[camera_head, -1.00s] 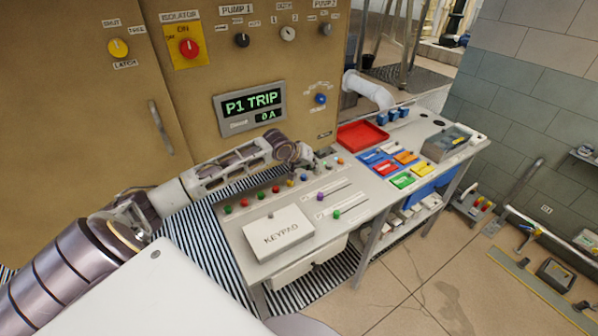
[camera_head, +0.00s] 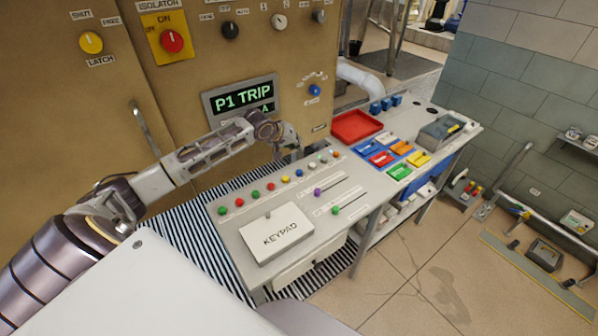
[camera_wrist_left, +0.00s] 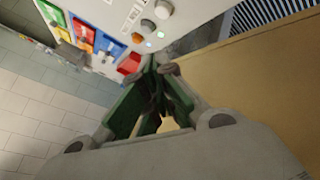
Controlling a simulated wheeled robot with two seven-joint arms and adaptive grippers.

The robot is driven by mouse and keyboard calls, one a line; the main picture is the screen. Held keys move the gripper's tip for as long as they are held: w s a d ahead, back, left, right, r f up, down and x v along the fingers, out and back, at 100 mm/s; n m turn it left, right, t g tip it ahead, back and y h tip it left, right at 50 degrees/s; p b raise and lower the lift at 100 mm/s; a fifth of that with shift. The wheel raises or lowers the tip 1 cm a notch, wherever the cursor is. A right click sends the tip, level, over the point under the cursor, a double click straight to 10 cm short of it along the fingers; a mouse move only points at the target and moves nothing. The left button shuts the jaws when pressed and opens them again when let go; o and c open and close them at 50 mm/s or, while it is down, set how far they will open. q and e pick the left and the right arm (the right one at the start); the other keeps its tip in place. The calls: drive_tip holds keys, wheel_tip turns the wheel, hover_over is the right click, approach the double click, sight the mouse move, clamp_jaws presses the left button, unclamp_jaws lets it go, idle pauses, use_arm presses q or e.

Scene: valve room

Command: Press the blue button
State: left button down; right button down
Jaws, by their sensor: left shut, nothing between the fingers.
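A small blue button (camera_head: 299,173) sits in the row of coloured buttons on the sloping grey console (camera_head: 292,206), just right of a yellow button (camera_head: 285,179). My left gripper (camera_head: 296,152) is shut and empty above and behind the row, near its right part, apart from the blue button. In the left wrist view the closed fingers (camera_wrist_left: 154,66) point toward the console's end with an orange button (camera_wrist_left: 137,38) and pale knobs. I cannot make out the blue button there. My right gripper is not in view.
A blue knob (camera_head: 314,90) is on the tan cabinet beside a display (camera_head: 240,97) reading "P1 TRIP". A red tray (camera_head: 358,126) and coloured blocks stand to the right.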

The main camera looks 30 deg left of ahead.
sight(297, 170)
use_arm(q)
drive_tip(key=shift+f, duration=0.2)
